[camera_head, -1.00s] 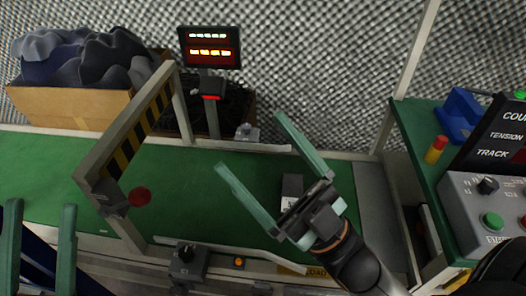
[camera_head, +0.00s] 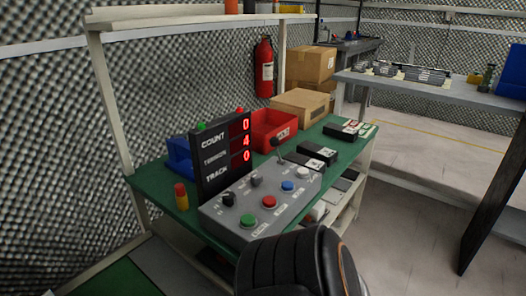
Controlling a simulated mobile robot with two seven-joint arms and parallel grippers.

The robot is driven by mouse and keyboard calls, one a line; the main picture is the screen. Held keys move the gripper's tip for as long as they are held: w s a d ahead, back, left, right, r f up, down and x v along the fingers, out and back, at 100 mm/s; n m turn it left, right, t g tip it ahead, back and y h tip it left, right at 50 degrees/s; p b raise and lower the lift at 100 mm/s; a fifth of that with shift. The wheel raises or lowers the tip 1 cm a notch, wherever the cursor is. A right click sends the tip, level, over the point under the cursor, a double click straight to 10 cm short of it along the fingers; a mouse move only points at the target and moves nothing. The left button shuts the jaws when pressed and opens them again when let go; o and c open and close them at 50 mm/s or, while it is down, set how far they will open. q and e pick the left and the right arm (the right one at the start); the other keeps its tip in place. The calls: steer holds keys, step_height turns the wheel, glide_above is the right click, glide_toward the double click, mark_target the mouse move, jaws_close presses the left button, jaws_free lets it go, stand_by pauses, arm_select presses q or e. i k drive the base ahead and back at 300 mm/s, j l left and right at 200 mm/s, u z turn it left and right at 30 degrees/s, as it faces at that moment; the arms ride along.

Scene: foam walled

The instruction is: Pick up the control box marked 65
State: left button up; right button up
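Black boxes with white labels lie on the green-topped table: one (camera_head: 318,153) near the middle behind the grey control panel, another (camera_head: 343,131) farther back to the right. Their labels are too small to read, so I cannot tell whether either is marked 65. Neither gripper is in view.
The grey control panel (camera_head: 262,200) with knobs and a lever stands at the table's front, beside a black counter display (camera_head: 222,157). A red bin (camera_head: 273,130), blue bin (camera_head: 180,155) and cardboard box (camera_head: 303,106) are near. Open floor (camera_head: 420,215) lies right.

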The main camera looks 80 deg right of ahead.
mark_target(317, 165)
steer(key=z, duration=2.9)
steer(key=u, duration=0.9)
steer(key=l+u, duration=0.8)
steer(key=u, duration=0.15)
steer(key=k+l+u, duration=0.1)
steer(key=l+u, duration=0.15)
steer(key=l, duration=0.15)
steer(key=k+l+u, duration=0.2)
steer(key=l, duration=0.2)
steer(key=k+l, duration=0.1)
steer(key=l, duration=0.2)
steer(key=k+l+u, duration=0.1)
steer(key=l, duration=0.2)
steer(key=k+l, duration=0.1)
steer(key=l, duration=0.15)
steer(key=i+l, duration=0.1)
steer(key=l, duration=0.45)
steer(key=i+u, duration=0.05)
